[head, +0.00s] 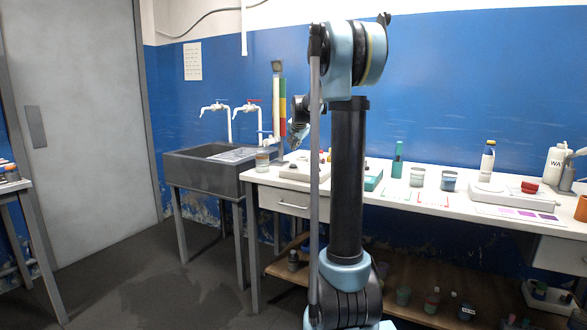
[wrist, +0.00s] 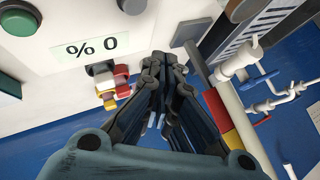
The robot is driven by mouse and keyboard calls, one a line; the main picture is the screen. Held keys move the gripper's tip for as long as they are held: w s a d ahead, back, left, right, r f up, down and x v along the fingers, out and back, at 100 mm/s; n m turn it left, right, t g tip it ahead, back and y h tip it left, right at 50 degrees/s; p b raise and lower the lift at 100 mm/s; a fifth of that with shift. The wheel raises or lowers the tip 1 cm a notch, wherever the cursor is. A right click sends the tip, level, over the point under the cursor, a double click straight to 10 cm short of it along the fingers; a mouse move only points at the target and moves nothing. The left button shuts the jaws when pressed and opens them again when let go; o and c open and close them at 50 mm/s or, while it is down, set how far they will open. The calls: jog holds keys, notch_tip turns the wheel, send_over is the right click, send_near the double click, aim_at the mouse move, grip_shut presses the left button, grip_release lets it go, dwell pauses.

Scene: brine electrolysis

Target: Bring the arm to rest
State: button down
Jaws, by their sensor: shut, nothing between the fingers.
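My arm stands upright in the middle of the head view, with its elbow high. My gripper (head: 297,138) shows small to the left of the arm, above the left end of the white bench (head: 460,207) and near the sink. Part of it is hidden behind my arm. In the wrist view my gripper (wrist: 163,62) has its dark fingers together with nothing between them. I cannot tell whether the fingertips touch anything.
A dark sink (head: 200,170) with white taps (head: 215,108) stands left of the bench. A coloured column (head: 282,105) rises behind my gripper. A beaker (head: 262,162) stands at the bench's left end. Cups, a bottle (head: 487,162) and a scale stand farther right. The floor at left is clear.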

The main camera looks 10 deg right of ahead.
jog(key=shift+s, duration=0.1)
jog(key=s+f+n+g, duration=0.1)
jog(key=s+f+n, duration=0.15)
jog(key=s, duration=0.85)
jog(key=s+f+n+g, duration=0.15)
jog(key=s+f, duration=0.25)
jog(key=s, duration=0.6)
jog(key=s+f+n+g, duration=0.1)
jog(key=s+f, duration=0.2)
jog(key=s, duration=0.8)
jog(key=s+f+n+g, duration=0.1)
jog(key=s+f+n, duration=0.1)
jog(key=s+f, duration=0.6)
jog(key=s+f+n+g, duration=0.2)
jog(key=s+f, duration=0.5)
jog(key=s, duration=0.9)
jog(key=shift+a+f, duration=0.3)
jog(key=shift+f, duration=0.05)
jog(key=shift+s+g, duration=0.1)
jog(key=shift+g, duration=0.15)
jog(key=shift+w+f, duration=0.2)
jog(key=shift+w, duration=0.25)
